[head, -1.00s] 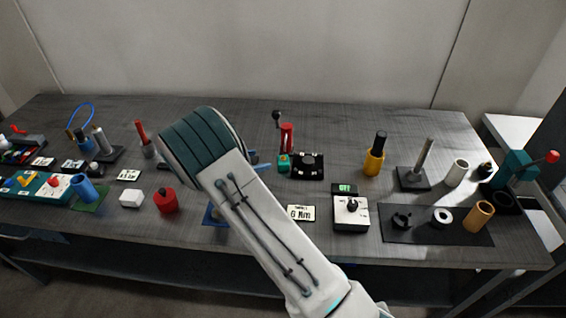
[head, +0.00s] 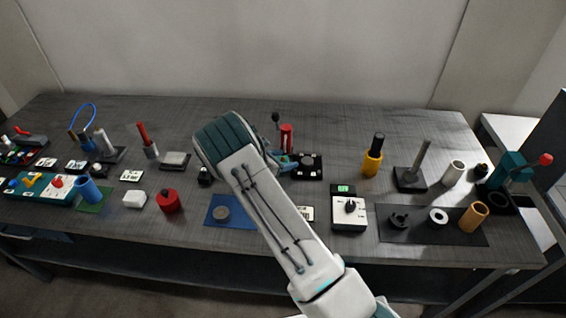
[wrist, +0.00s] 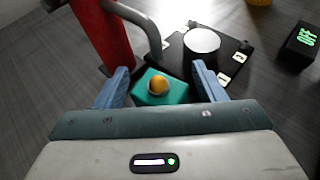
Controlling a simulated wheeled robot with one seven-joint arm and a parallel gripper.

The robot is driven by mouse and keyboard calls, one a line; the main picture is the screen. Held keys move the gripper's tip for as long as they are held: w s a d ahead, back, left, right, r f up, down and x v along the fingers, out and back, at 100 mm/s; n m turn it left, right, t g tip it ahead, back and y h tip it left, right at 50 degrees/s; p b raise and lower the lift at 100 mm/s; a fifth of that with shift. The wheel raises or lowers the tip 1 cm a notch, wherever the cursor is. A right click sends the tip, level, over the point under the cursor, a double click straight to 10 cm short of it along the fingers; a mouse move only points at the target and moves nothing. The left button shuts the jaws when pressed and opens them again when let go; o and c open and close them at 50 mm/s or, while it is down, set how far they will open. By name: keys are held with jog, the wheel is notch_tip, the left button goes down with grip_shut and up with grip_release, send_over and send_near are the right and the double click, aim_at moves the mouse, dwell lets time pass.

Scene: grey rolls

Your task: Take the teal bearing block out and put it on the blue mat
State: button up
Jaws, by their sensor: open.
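The teal bearing block (wrist: 175,96), with a yellow-orange ball showing in its top, sits at the foot of the red press (wrist: 103,35). My gripper (wrist: 160,68) is open, its two blue fingers on either side of the block in the wrist view. I cannot tell how far above it they are. In the head view my arm hides most of the gripper and block, beside the red press (head: 287,137).
A black plate (head: 307,172) with a round pale-topped part (wrist: 202,40) stands right of the press. A white box with a knob (head: 348,212) is right of my arm. A red canister (head: 168,200) stands left of the mat. Much of the mat is bare.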

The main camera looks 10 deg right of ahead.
jog(key=c, duration=0.9)
jog(key=shift+r, duration=0.15)
